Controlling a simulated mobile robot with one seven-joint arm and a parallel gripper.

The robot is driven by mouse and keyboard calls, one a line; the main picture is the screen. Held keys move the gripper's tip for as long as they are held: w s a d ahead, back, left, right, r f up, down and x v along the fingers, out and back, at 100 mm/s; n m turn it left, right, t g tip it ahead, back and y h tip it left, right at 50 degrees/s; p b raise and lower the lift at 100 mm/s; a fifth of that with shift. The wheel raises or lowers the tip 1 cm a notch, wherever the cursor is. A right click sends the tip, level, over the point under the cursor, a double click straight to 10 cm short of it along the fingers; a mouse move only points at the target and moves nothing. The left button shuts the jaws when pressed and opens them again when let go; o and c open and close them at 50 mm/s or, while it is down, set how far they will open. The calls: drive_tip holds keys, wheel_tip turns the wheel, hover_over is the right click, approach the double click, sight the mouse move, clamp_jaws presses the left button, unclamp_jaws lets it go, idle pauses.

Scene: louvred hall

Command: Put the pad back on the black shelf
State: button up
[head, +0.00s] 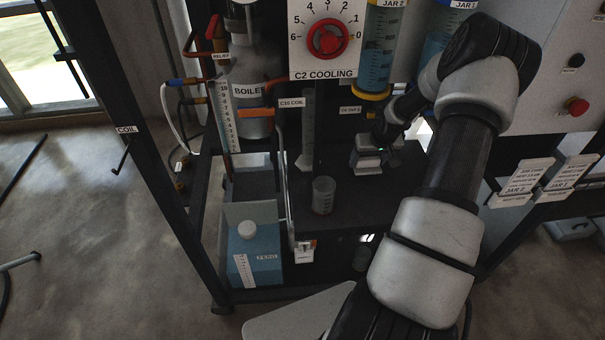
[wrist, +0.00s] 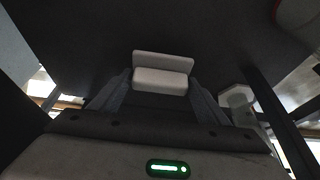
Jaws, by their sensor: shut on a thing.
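The pad, a small pale grey-white block, shows in the head view (head: 368,160) at the rear of the black shelf (head: 345,205). It also shows in the wrist view (wrist: 162,78), between the two fingers. My gripper (head: 371,150) is shut on it and reaches in from the upper right; its fingers also show in the wrist view (wrist: 160,92). The pad is at or just above the shelf surface; I cannot tell whether it touches. My gripper and wrist partly cover the pad from above.
A clear beaker (head: 323,195) stands on the shelf, left of and nearer than the pad. A tall cylinder (head: 307,130) stands behind it. A blue feed container (head: 253,255) sits lower left. Jar 2 (head: 376,55) hangs above. The shelf between beaker and arm is bare.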

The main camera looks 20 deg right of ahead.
drive_tip(key=w+a+b, duration=0.1)
drive_tip(key=a, duration=0.3)
drive_tip(key=w+a+b, duration=0.1)
drive_tip(key=a, duration=0.4)
drive_tip(key=w+a, duration=0.2)
drive_tip(key=a, duration=0.2)
drive_tip(key=shift+a+b, duration=0.25)
drive_tip(key=shift+b, duration=0.15)
drive_tip(key=a, duration=0.1)
drive_tip(key=a+b, duration=0.1)
drive_tip(key=w+a+f, duration=0.1)
drive_tip(key=a, duration=0.1)
drive_tip(key=shift+f, duration=0.1)
drive_tip(key=shift+d+f, duration=0.1)
drive_tip(key=shift+f, duration=0.05)
drive_tip(key=shift+f+b, duration=0.65)
drive_tip(key=shift+b, duration=0.15)
drive_tip(key=o, duration=1)
drive_tip(key=shift+r, duration=0.1)
